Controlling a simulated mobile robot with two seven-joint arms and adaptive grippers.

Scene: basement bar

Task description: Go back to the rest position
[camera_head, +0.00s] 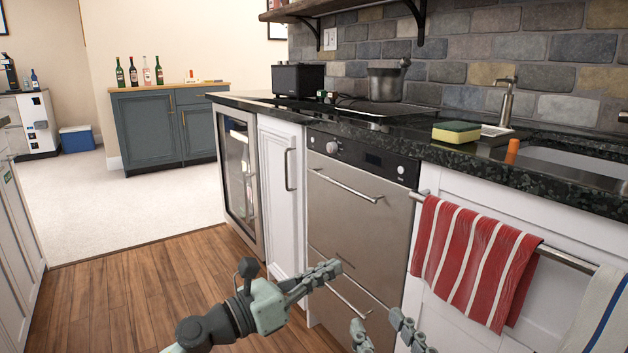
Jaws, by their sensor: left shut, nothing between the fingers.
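My left gripper (330,268) is in the lower middle of the head view, reaching in from the left above the wood floor. Its fingers are together and hold nothing. The rest of the right arm is out of view.
A dark stone counter (460,160) runs along the right, with a yellow-green sponge (456,131) and a pot (386,82) on it. A red striped towel (470,260) hangs from a rail. Wood floor (120,300) is open at left. A blue cabinet (148,130) stands at the back.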

